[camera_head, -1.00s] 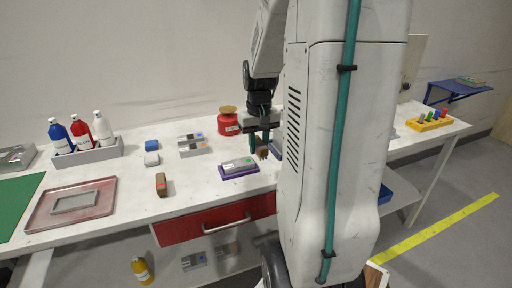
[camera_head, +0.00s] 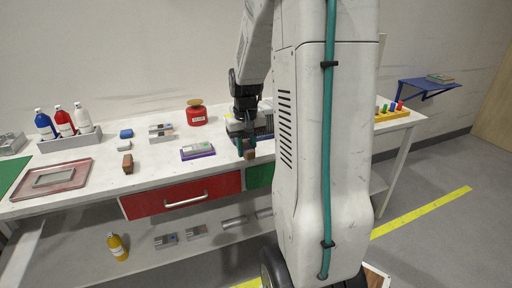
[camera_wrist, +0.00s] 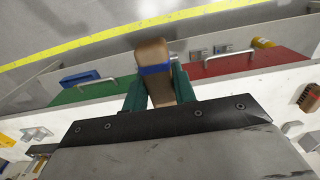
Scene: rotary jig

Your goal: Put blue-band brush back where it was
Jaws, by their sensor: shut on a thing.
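The blue-band brush (camera_wrist: 152,60) has a brown wooden body with a blue band and points away from my wrist camera. My gripper (camera_wrist: 158,88) is shut on it, with a green finger on each side. In the head view the brush (camera_head: 249,154) hangs below my gripper (camera_head: 246,142), near the front edge of the workbench and right of the purple block. The brush's blue band is too small to make out there. A second brown brush (camera_head: 128,163) stands on the left part of the bench; a brush with bristles also shows at the right in the wrist view (camera_wrist: 308,97).
The white bench (camera_head: 160,178) has a red drawer (camera_head: 180,197) and a green drawer (camera_head: 260,176) below. A purple block with a grey piece (camera_head: 197,151) lies left of my gripper. A red canister (camera_head: 196,114) stands behind. My arm hides bench parts.

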